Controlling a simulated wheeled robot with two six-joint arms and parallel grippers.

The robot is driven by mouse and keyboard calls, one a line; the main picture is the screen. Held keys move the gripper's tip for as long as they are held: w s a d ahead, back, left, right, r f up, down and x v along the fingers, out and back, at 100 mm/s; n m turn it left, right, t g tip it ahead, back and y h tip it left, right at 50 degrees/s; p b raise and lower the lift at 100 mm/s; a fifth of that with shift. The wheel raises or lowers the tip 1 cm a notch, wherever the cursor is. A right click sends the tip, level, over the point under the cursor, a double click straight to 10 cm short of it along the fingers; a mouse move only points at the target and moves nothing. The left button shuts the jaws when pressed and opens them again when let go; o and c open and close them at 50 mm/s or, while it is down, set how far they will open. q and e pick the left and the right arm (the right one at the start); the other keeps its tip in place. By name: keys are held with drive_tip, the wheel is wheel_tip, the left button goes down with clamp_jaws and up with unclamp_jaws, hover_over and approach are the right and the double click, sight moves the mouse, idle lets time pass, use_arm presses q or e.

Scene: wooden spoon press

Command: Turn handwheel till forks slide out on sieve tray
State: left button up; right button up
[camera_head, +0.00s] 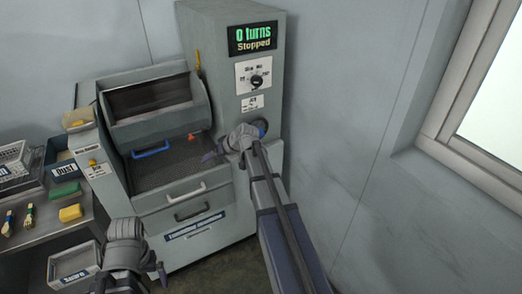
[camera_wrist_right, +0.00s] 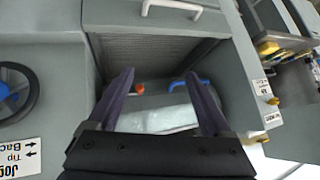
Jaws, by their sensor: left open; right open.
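The grey press machine (camera_head: 189,215) has a display (camera_head: 252,38) reading "0 turns Stopped". The handwheel (camera_head: 262,127), dark with blue, sits on its right column, partly hidden by my right gripper. In the right wrist view the handwheel (camera_wrist_right: 32,95) is at the left edge. My right gripper (camera_head: 212,154) is open and empty, beside the wheel and over the dark tray area (camera_head: 160,172). Its fingers (camera_wrist_right: 163,85) point toward the drum opening, apart from the wheel. My left gripper (camera_head: 155,274) is open, low at the front. No forks can be made out.
A drawer with a white handle (camera_head: 187,190) is below. A side table (camera_head: 45,232) at left holds brushes, sponges and bins. A wall and window (camera_head: 490,110) stand at right.

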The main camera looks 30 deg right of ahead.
drive_tip(key=w+d+f+m+t+h+b, duration=0.1)
drive_tip(key=d+f+t+b, duration=0.1)
drive_tip(key=d, duration=0.5)
drive_tip(key=w+d+f+t+b, duration=0.1)
drive_tip(key=w+d+b, duration=0.1)
drive_tip(key=d, duration=0.4)
drive_tip(key=m+t+h+b, duration=0.2)
drive_tip(key=t+h+b, duration=0.1)
drive_tip(key=b, duration=0.1)
approach(261, 134)
drive_tip(key=w, duration=0.2)
drive_tip(key=shift+f+b+x, duration=0.1)
drive_tip(key=shift+b+x, duration=0.6)
drive_tip(key=shift+x, duration=1.3)
drive_tip(key=shift+f+b+x, duration=0.15)
drive_tip(key=shift+b+x, duration=0.5)
drive_tip(key=shift+x, duration=1.4)
use_arm(q)
wheel_tip(261, 134, down, 13)
use_arm(e)
drive_tip(key=shift+s+r, duration=0.1)
drive_tip(key=shift+s, duration=0.05)
use_arm(q)
drive_tip(key=shift+f, duration=0.1)
use_arm(e)
clamp_jaws()
